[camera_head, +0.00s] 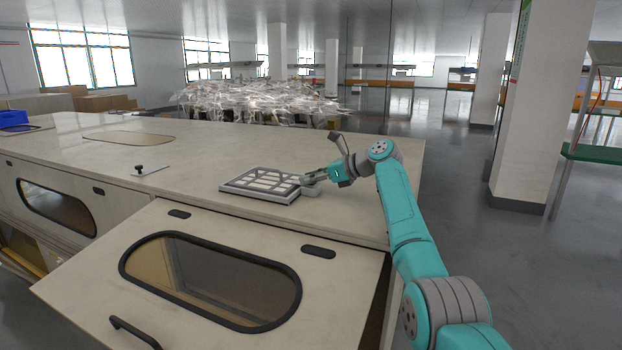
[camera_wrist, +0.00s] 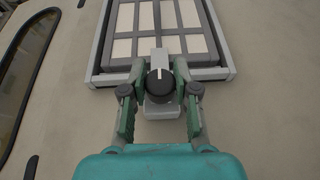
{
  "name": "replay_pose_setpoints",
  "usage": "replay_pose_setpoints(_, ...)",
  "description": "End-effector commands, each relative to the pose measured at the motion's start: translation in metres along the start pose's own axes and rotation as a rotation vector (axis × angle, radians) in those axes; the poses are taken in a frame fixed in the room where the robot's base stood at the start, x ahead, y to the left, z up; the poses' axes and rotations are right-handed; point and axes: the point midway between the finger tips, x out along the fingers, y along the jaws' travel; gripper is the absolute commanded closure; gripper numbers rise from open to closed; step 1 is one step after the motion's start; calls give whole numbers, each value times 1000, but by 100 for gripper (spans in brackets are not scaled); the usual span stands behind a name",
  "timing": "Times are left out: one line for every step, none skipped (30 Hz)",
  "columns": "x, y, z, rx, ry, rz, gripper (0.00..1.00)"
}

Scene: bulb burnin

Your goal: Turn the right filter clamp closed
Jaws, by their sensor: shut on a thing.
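The filter (camera_head: 262,184) is a grey frame with a grid of pale panels, lying on the cream cabinet top. It also shows at the top of the wrist view (camera_wrist: 208,73). The right filter clamp (camera_wrist: 160,84) is a round black knob with a white line, on a small grey block at the filter's edge. The white line points up toward the filter. My gripper (camera_wrist: 159,88) has its green fingers on both sides of the knob, shut on it. In the head view my gripper (camera_head: 316,177) is at the filter's right end and hides the clamp.
A black knob on a small plate (camera_head: 139,169) stands left of the filter. The cabinet top (camera_head: 215,150) is clear behind the filter. An open panel with an oval window (camera_head: 215,278) tilts out in front. A blue bin (camera_head: 13,118) is far left.

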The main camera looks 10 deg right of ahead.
Motion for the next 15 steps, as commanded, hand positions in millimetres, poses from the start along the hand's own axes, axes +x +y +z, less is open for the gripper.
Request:
replay_pose_setpoints(0, 0, 0, -3, 0, 13, 100)
replay_pose_setpoints(0, 0, -1, -6, 0, 21, 100)
replay_pose_setpoints(0, 0, 0, -10, -1, 29, 100)
replay_pose_setpoints(0, 0, 0, -13, -1, 34, 100)
replay_pose_setpoints(0, 0, 0, -15, -2, 38, 100)
replay_pose_setpoints(0, 0, 0, -16, -3, 42, 100)
replay_pose_setpoints(0, 1, 0, -17, -3, 44, 100)
replay_pose_setpoints(0, 1, 0, -18, -3, 45, 100)
replay_pose_setpoints(0, 1, 0, -18, -4, 46, 100)
replay_pose_setpoints(0, 1, 0, -18, -4, 46, 100)
replay_pose_setpoints(0, 1, 0, -18, -4, 46, 100)
replay_pose_setpoints(0, 1, 0, -18, -4, 46, 100)
replay_pose_setpoints(0, 1, 0, -18, -3, 46, 100)
replay_pose_setpoints(0, 1, 0, -18, -3, 46, 100)
replay_pose_setpoints(0, 1, -1, -18, -3, 46, 100)
